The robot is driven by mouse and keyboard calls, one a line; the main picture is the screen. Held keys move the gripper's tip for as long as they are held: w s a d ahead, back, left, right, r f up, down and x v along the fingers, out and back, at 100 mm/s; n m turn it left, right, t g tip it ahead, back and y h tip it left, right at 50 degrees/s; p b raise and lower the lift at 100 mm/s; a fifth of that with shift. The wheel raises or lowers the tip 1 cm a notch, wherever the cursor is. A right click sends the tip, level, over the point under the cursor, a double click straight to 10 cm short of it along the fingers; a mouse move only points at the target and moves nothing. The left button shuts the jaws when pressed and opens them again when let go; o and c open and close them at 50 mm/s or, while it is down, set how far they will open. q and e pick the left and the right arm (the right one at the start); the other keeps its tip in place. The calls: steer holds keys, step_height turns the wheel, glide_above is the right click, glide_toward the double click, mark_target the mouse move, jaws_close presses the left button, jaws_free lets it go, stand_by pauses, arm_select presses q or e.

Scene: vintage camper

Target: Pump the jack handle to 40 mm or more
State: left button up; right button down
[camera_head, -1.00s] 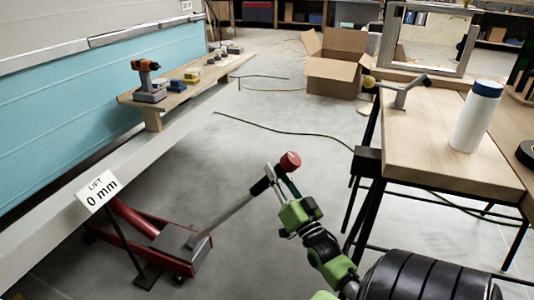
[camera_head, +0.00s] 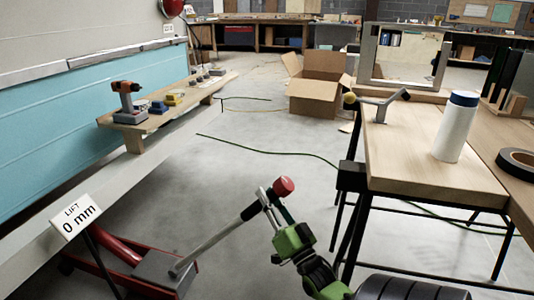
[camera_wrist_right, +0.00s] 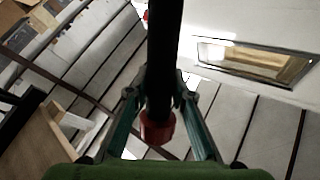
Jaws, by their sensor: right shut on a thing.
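The red floor jack (camera_head: 120,268) stands on the floor at the lower left, partly cut off by the bottom edge in the head view. Its grey handle (camera_head: 215,241) slopes up to the right to a black grip and a red end knob (camera_head: 283,186). My right gripper (camera_head: 271,205) is shut on the black grip, just below the knob. In the right wrist view the black grip (camera_wrist_right: 165,55) runs between my fingers, with the red knob (camera_wrist_right: 157,127) near them. The lift sign (camera_head: 76,217) reads 0 mm. My left gripper is not in view.
A wooden table (camera_head: 430,160) with a white bottle (camera_head: 455,127) and a tape roll (camera_head: 517,161) stands at the right. The camper's blue side (camera_head: 50,130) and a plank (camera_head: 160,120) with tools are at the left. The floor between has a cable (camera_head: 265,148).

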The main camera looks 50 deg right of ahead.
steer(key=c, duration=1.9)
jaws_free()
steer(key=shift+s+d+f, duration=0.1)
steer(key=shift+s+f, duration=0.15)
steer(key=shift+f, duration=0.5)
steer(key=shift+o, duration=0.9)
steer(key=shift+s+d+r, duration=0.15)
steer(key=shift+s+r, duration=0.05)
steer(key=shift+s, duration=0.1)
steer(key=shift+w+r, duration=0.1)
steer(key=v, duration=1.2)
